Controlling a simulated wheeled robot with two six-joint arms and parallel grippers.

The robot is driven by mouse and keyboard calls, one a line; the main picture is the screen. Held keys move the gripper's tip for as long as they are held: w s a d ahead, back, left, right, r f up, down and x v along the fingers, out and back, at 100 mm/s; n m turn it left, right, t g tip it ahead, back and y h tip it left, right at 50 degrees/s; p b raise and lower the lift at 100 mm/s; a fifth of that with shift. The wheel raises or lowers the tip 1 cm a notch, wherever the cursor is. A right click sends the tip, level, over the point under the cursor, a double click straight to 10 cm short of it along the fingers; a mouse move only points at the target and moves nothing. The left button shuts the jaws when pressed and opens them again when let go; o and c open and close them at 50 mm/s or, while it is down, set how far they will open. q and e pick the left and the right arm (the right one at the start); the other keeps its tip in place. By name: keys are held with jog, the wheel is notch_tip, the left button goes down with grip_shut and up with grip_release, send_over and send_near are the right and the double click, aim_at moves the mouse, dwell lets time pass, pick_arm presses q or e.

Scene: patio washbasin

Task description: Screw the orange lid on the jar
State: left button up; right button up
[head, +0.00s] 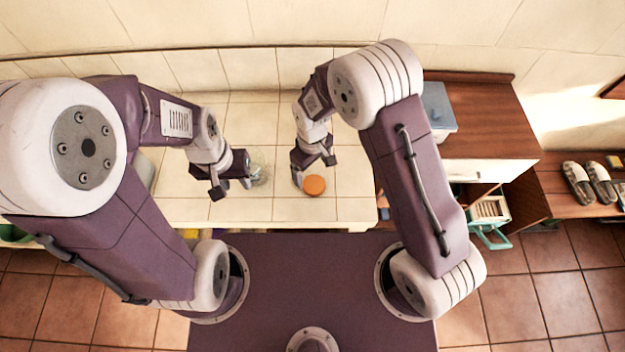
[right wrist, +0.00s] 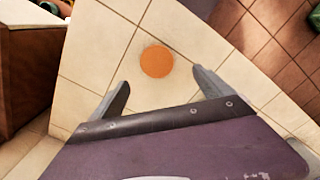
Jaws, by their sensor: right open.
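The orange lid (head: 314,185) lies flat on the pale tiled counter, below and between the fingers of my right gripper (head: 314,168). In the right wrist view the lid (right wrist: 157,61) shows whole, just past the open fingertips of that gripper (right wrist: 160,80), with nothing between them. The clear glass jar (head: 260,168) is on the counter to the left of the lid, partly hidden by my left gripper (head: 232,188). The left gripper is right beside the jar; I cannot tell whether its fingers are around or touching it.
The tiled counter (head: 290,210) is clear around the lid. A wooden cabinet (head: 490,130) with a blue-grey box (head: 438,108) on top stands at the right. A teal crate (head: 490,218) and slippers (head: 590,182) are farther right.

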aim_at(314, 184)
jog(key=f, duration=0.2)
jog(key=f+p, duration=0.1)
jog(key=f, duration=0.1)
jog(key=shift+w+d, duration=0.1)
jog(key=shift+d, duration=0.15)
jog(key=shift+d+f, duration=0.1)
jog(key=shift+d, duration=0.1)
jog(key=shift+f+p, duration=0.4)
jog(key=shift+p, duration=0.05)
notch_tip(314, 184, down, 4)
jog(key=shift+a+r+p, duration=0.1)
jog(key=shift+a+p, duration=0.05)
jog(key=shift+p, duration=0.4)
jog(key=shift+f, duration=0.25)
pick_arm(q)
jog(key=r, duration=0.1)
jog(key=d+r, duration=0.1)
jog(key=r, duration=0.1)
jog(key=shift+w, duration=0.15)
